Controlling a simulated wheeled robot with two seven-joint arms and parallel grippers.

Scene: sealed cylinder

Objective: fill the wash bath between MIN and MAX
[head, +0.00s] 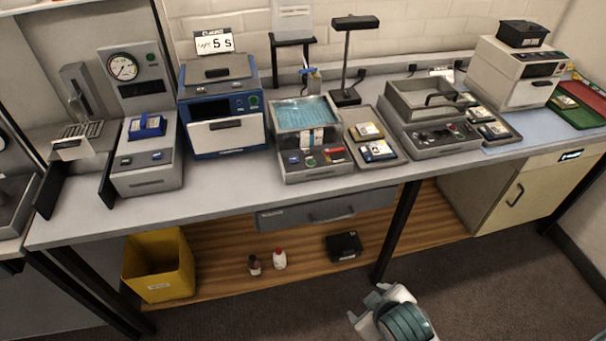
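The wash bath (277,127) is a clear-walled basin on a grey base with buttons, in the middle of the bench. Pale blue rippled water (303,112) shows in it. Its MIN and MAX marks are too small to read, so I cannot tell the level against them. A small tap with a blue part (314,80) stands just behind the bath. Whether water runs from it cannot be made out. Part of my own arm, white and teal, shows at the bottom edge. No gripper fingers can be made out, and my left gripper is out of view.
A blue machine (222,138) stands left of the bath, with a "5 S" sign on top. A tray of cassettes (391,143) and a grey unit with a lidded tank (434,138) stand to the right. A black lamp (346,97) rises behind. The bench's front strip is clear.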

